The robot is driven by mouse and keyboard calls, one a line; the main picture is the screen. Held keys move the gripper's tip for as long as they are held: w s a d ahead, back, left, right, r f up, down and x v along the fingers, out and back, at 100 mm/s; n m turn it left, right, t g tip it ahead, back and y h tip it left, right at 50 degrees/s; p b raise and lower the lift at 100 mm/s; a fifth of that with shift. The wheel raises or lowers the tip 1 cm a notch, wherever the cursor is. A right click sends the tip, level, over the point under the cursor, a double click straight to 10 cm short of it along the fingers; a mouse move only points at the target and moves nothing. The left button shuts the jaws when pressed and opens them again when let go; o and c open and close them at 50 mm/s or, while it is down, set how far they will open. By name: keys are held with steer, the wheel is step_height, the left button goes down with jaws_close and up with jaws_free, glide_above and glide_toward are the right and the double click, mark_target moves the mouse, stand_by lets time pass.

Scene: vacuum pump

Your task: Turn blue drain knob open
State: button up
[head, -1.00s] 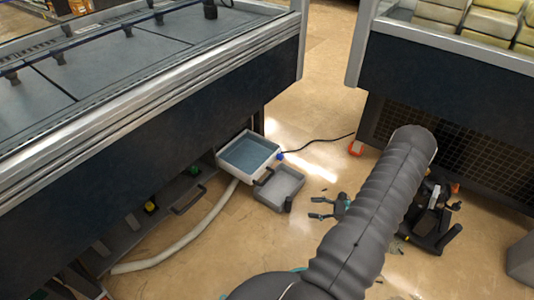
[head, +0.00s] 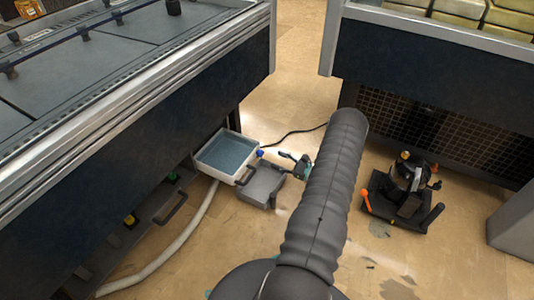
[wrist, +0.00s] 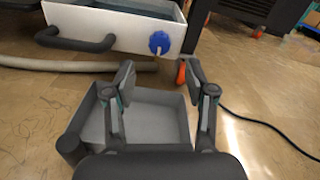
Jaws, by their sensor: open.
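The blue drain knob (wrist: 159,43) is on the front face of a white water tray (wrist: 90,22), near its right end, in the wrist view. In the head view the knob (head: 260,154) shows small at the corner of the white tray (head: 203,165). My gripper (wrist: 160,78) is open and empty, its two fingers spread below and in front of the knob, not touching it. In the head view my gripper (head: 299,164) is just right of the knob, partly hidden by my arm. A grey open bin (wrist: 155,122) lies on the floor below the fingers.
A black handle (wrist: 72,40) sticks out from the tray left of the knob. A pale hose (head: 190,232) and a black cable (head: 288,137) lie on the floor. A black pump-like machine (head: 405,190) stands at the right. Long dark cases flank the aisle.

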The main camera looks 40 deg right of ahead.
mark_target(263, 154)
steer(key=x, duration=0.7)
steer(key=shift+w, duration=0.2)
